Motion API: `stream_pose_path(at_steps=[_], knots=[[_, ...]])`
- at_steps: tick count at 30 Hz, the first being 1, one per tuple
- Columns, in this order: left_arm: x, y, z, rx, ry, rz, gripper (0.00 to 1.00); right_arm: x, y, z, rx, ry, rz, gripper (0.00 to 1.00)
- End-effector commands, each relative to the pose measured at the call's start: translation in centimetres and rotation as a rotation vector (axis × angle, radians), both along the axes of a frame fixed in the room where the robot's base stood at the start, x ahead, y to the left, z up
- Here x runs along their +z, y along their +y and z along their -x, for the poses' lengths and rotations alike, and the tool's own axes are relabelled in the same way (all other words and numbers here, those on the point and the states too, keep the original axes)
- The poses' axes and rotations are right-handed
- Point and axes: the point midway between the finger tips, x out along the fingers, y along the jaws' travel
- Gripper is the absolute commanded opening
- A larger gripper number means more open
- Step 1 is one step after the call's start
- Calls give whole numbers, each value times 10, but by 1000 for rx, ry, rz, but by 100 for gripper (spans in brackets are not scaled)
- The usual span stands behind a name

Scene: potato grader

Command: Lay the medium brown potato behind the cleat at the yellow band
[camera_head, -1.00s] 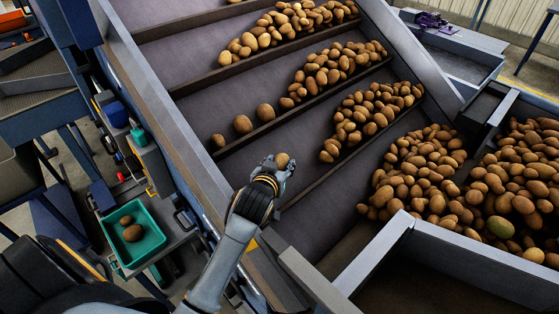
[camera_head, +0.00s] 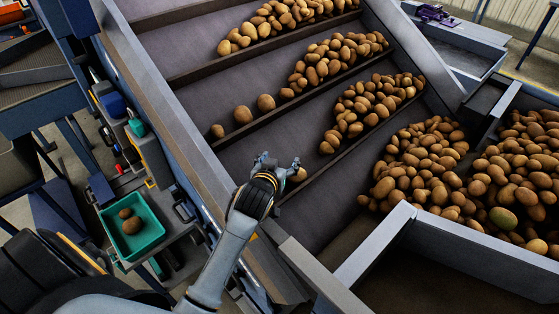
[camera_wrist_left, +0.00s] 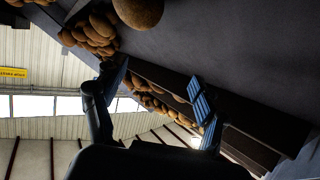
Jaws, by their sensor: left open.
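The brown potato (camera_head: 297,174) lies on the dark belt at the upper side of a cleat (camera_head: 325,161), near its lower left end. It also shows at the top of the left wrist view (camera_wrist_left: 138,12), clear of the fingers. My left gripper (camera_head: 278,162) is open just above and left of this potato, its fingers spread and empty. Its spread fingers show in the left wrist view (camera_wrist_left: 155,95). A small yellow patch (camera_head: 253,237) shows on the conveyor's side by my left wrist; the rest of any band is hidden. My right gripper is not in view.
Three single potatoes, one of them the rounded one (camera_head: 242,115), lie along the cleat above. Potato heaps (camera_head: 372,105) cover the belt to the right. A green tray (camera_head: 160,240) with two potatoes stands at lower left. The side rail (camera_head: 165,115) rises beside the belt.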

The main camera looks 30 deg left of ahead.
Motion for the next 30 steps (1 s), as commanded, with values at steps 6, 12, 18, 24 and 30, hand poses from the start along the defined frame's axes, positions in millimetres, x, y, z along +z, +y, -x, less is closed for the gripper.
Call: stream_pose_path(at_steps=[6, 12, 18, 24, 30], knots=[[7, 0, -1, 0, -2, 0, 72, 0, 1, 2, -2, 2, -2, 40], [42, 0, -1, 0, -6, 0, 72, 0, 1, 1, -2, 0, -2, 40], [79, 0, 0, 0, -4, -1, 72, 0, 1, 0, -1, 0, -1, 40], [98, 0, 0, 0, -2, 0, 72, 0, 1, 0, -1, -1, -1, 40], [100, 0, 0, 0, 0, 0, 72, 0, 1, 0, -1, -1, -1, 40]])
